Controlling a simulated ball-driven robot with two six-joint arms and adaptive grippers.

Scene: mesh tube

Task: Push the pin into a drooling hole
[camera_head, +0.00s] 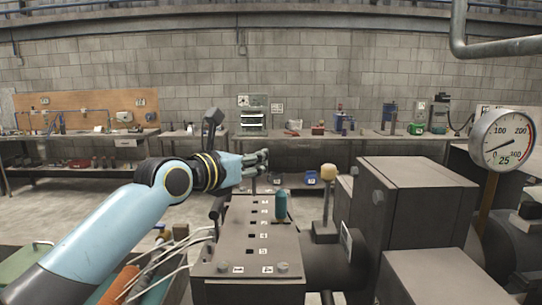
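A dark block (229,262) with a sloping top stands in front of me. A row of small dark holes (250,236) runs along its top, with small pale labels beside them. A teal pin-like piece (281,205) stands upright at the block's right side; I cannot tell whether it sits in a hole. My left gripper (265,162) is above the block's far end, pointing right. Its fingertips look apart, with nothing seen between them. It is apart from the teal piece, up and to its left. No drool is clearly visible at any hole. My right gripper is out of view.
Large dark boxes (417,207) and a round gauge (502,139) fill the right side. Pale cables (165,258) lie left of the block. Workbenches (340,134) line the back wall.

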